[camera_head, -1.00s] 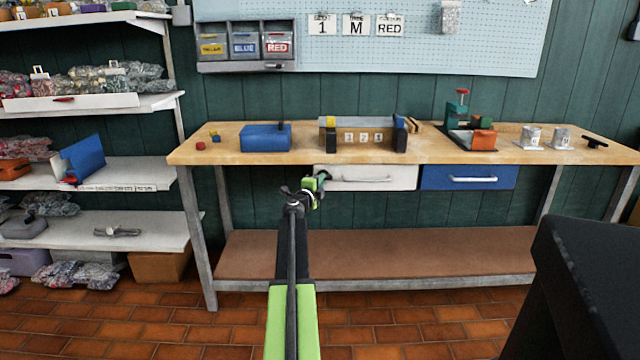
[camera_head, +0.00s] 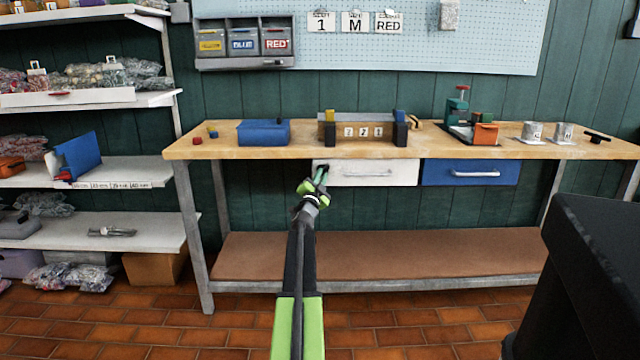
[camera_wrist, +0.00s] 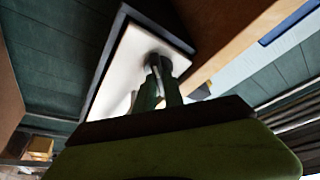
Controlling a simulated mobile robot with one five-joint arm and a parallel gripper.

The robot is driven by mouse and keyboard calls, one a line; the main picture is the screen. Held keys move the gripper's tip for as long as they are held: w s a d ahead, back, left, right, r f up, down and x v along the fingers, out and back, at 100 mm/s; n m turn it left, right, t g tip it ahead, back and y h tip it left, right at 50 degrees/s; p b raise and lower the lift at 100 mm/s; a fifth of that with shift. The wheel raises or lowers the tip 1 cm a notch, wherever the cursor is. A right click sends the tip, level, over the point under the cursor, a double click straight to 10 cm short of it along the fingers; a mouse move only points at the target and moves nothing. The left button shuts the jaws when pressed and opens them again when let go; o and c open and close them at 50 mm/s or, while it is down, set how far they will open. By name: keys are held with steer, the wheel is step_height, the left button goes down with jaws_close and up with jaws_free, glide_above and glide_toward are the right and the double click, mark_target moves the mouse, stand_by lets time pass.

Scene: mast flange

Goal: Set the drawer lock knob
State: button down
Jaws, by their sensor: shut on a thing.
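The white drawer (camera_head: 366,176) is closed under the workbench, left of the blue drawer. The dark lock knob (camera_head: 322,168) is at the left end of its front, near the upper edge. My gripper (camera_head: 320,178) is in front of it. In the wrist view the fingers (camera_wrist: 160,84) are shut on the dark lock knob (camera_wrist: 154,62) against the white drawer front (camera_wrist: 130,62). The picture is rolled there, and the fingers hide much of the knob, so its setting cannot be read.
The workbench top (camera_head: 210,149) overhangs just above the drawer. The blue drawer (camera_head: 470,173) is to the right, and a bench leg (camera_head: 194,240) stands to the left. The white drawer's handle (camera_head: 368,174) sticks out right of my gripper. A black block (camera_head: 585,275) fills the lower right.

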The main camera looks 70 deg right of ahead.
steer(key=shift+s+d+f+n+t+b, duration=0.15)
steer(key=shift+n+t+b, duration=0.25)
steer(key=shift+n+t, duration=1.05)
steer(key=shift+s+r+n+t+b, duration=0.15)
steer(key=shift+n+t+b, duration=0.3)
steer(key=shift+n, duration=2.05)
steer(key=shift+s+d+f+n+t+b, duration=0.15)
steer(key=shift+s+n+t+b, duration=0.15)
steer(key=shift+n+t, duration=1.2)
steer(key=shift+a+n+g, duration=0.1)
steer(key=shift+n+g, duration=0.2)
steer(key=shift+n, duration=0.45)
steer(key=c, duration=1.4)
jaws_free()
steer(key=shift+w, duration=0.1)
steer(key=shift+c, duration=0.2)
